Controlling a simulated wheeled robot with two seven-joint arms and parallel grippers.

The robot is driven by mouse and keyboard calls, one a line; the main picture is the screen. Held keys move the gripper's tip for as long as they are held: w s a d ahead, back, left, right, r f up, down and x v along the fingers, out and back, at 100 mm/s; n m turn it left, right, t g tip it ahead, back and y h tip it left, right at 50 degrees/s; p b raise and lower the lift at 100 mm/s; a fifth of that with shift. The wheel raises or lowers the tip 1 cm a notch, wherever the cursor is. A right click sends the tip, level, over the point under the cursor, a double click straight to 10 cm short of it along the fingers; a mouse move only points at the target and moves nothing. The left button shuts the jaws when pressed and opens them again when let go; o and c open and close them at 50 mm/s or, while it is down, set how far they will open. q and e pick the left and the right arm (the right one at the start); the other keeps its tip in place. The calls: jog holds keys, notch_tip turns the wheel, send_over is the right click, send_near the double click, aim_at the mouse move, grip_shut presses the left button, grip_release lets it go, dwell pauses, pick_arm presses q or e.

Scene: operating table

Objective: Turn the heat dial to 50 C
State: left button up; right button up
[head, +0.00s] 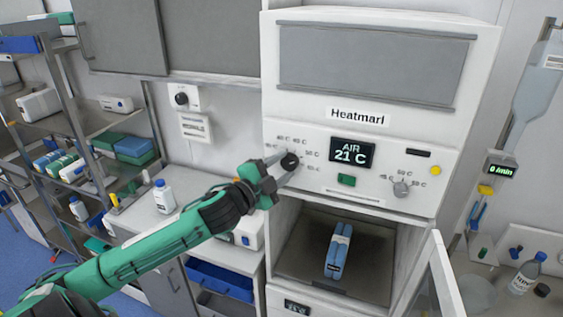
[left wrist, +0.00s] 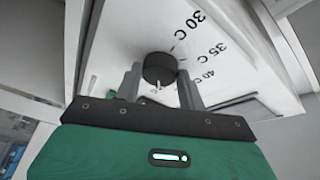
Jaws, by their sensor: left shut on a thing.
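The black dial (head: 290,161) is at the left of the white warming cabinet's control panel, with a ring of small temperature labels around it. My left gripper (head: 277,174) comes from the lower left and is shut on this dial. In the left wrist view, the dial (left wrist: 160,67) sits between the two grey fingers of the gripper (left wrist: 162,84). Marks 30 C, 35 C and 40 C show to its right there. I cannot tell which mark the dial points at. The display (head: 352,152) reads AIR 21 C. My right gripper is not in view.
A second, grey dial (head: 401,188) and a green button (head: 346,180) are on the same panel. Below, the open compartment holds a blue pack (head: 339,250), and its door (head: 440,280) stands open at right. A shelf rack (head: 80,120) stands left.

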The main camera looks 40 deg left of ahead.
pick_arm(q)
jog(key=shift+r+m+p, duration=0.1)
jog(key=shift+m+p, duration=0.2)
jog(key=shift+m, duration=0.2)
jog(key=o, duration=1)
